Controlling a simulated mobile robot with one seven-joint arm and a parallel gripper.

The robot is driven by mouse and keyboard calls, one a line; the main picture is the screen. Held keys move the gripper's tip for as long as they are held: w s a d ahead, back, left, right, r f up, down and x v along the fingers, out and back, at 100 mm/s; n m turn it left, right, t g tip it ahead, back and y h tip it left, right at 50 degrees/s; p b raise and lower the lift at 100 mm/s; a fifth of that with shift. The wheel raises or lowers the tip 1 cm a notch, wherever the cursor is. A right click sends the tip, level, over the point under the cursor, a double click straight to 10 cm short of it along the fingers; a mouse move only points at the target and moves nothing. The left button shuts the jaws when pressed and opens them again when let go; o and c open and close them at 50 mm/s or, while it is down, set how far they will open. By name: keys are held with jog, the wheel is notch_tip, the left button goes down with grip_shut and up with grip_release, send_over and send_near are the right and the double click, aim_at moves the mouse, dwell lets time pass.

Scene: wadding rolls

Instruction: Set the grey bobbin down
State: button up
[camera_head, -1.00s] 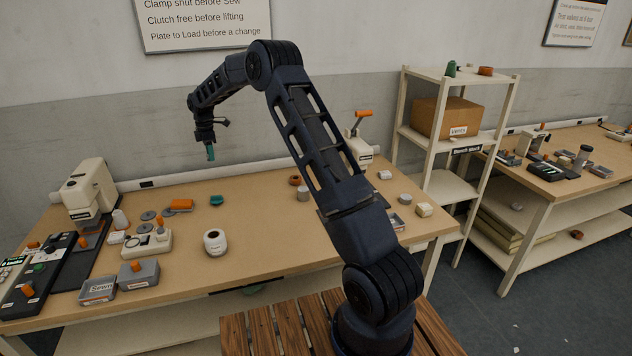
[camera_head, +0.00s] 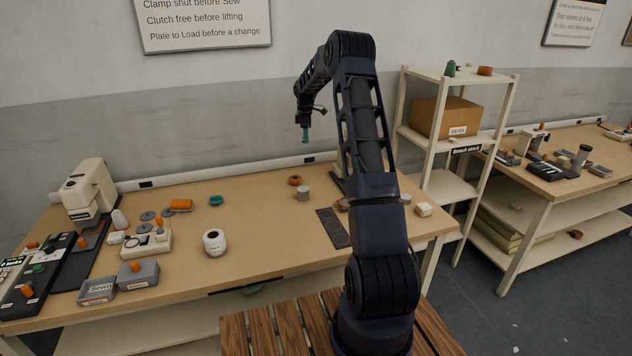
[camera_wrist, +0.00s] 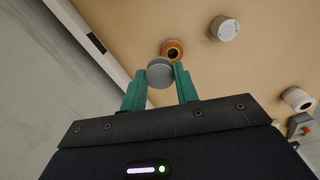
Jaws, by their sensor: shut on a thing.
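The grey bobbin (camera_wrist: 160,73) shows in the wrist view as a round grey disc between the teal fingertips of my gripper (camera_wrist: 161,75). My gripper is shut on it. In the head view my gripper (camera_head: 305,137) hangs fingers down, high above the back of the bench (camera_head: 260,232), and the bobbin is too small there to make out.
A white roll (camera_head: 214,243) stands front left. The bench front centre is clear.

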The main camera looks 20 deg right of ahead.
send_over(316, 179)
jog(key=shift+m, duration=0.3)
notch_tip(316, 179, down, 20)
jog(key=shift+s, duration=0.15)
jog(key=shift+f, duration=0.15)
dwell(0.3)
jog(key=o, duration=0.9)
jog(key=shift+o, duration=0.2)
